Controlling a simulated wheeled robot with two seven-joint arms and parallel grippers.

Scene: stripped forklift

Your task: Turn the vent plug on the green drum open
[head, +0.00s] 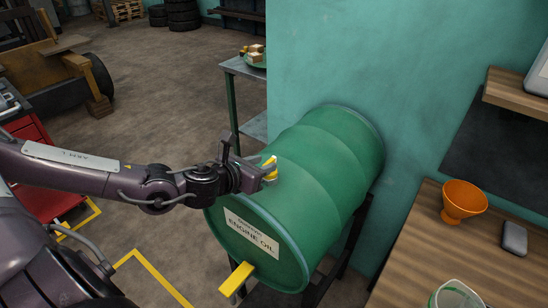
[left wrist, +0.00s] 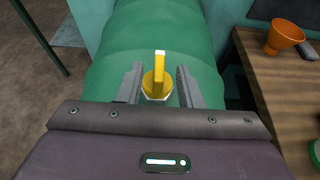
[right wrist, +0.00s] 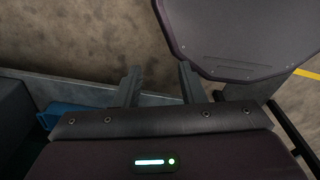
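The green drum (head: 318,165) lies on its side on a dark stand, with an "ENGINE OIL" label (head: 251,231) on its end. The yellow vent plug (head: 270,166) sits on top of the drum, and its upright tab also shows in the left wrist view (left wrist: 160,68). My left gripper (left wrist: 159,86) is open, with one finger on each side of the plug and visible gaps between. In the head view my left gripper (head: 268,172) partly hides the plug. My right gripper (right wrist: 159,85) is open and empty, and is outside the head view.
A yellow tap handle (head: 236,279) sticks out low on the drum's end. A wooden bench (head: 480,260) at right holds an orange funnel (head: 462,201) and a grey object (head: 514,238). A teal wall (head: 400,60) stands behind the drum. Open floor (head: 170,90) lies at left.

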